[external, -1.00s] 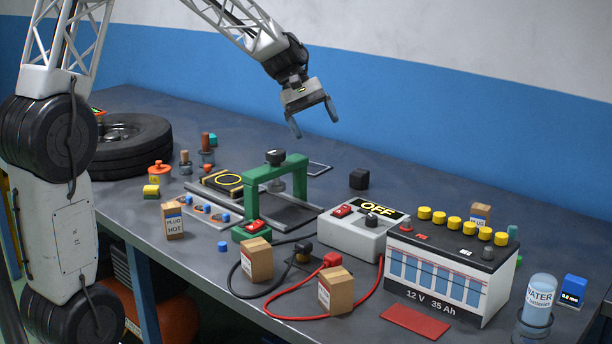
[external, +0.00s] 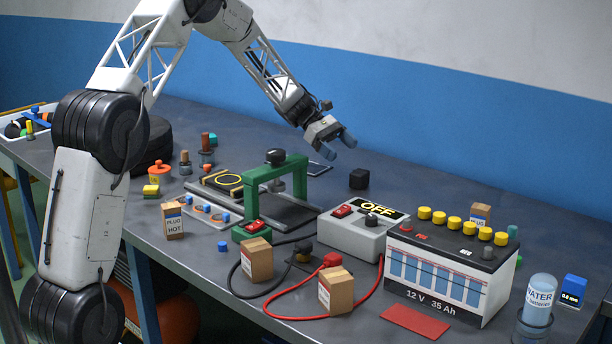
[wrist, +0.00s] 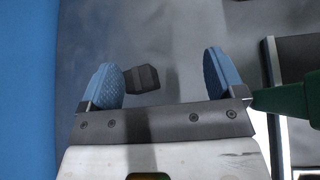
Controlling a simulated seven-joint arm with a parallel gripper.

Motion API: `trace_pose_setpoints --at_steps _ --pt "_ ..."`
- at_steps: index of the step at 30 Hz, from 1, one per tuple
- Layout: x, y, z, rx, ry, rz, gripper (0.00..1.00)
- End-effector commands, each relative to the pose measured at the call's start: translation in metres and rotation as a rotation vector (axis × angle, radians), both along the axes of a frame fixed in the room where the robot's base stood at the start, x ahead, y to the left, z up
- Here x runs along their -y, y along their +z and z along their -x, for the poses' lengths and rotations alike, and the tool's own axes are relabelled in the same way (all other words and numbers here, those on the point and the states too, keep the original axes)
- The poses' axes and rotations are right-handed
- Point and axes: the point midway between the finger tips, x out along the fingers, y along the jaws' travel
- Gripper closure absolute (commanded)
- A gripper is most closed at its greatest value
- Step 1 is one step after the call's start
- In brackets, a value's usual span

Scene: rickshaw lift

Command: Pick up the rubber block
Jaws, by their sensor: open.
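The rubber block appears to be the small black block (external: 359,179), standing on the bench behind the grey box with the OFF display. My gripper (external: 338,146) is open and empty, above and slightly left of the block in the external view. In the wrist view the dark block (wrist: 143,79) shows between the blue fingers of my gripper (wrist: 165,76), close to the left finger. The block is apart from both fingers and lies on the bench beyond them.
A green press frame (external: 277,177) stands left of the block; its green part (wrist: 285,98) is near the right finger. The OFF box (external: 362,233) and a battery (external: 445,273) stand in front. The bench behind the block is clear.

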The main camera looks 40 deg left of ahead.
Motion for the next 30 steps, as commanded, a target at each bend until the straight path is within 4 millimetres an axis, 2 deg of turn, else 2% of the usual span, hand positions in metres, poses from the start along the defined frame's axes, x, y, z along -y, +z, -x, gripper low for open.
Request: trace_pose_setpoints --at_steps 1,6,12,25,30 --pt "-0.007 -0.012 -0.009 -0.017 0.019 0.021 0.12" --pt "-0.025 -0.041 -0.034 -0.064 0.079 0.089 0.12" --pt "-0.039 -0.063 -0.052 -0.096 0.123 0.141 0.12" --pt "-0.043 -0.068 -0.056 -0.104 0.134 0.155 0.12" --pt "-0.037 -0.071 -0.057 -0.105 0.133 0.155 0.12"
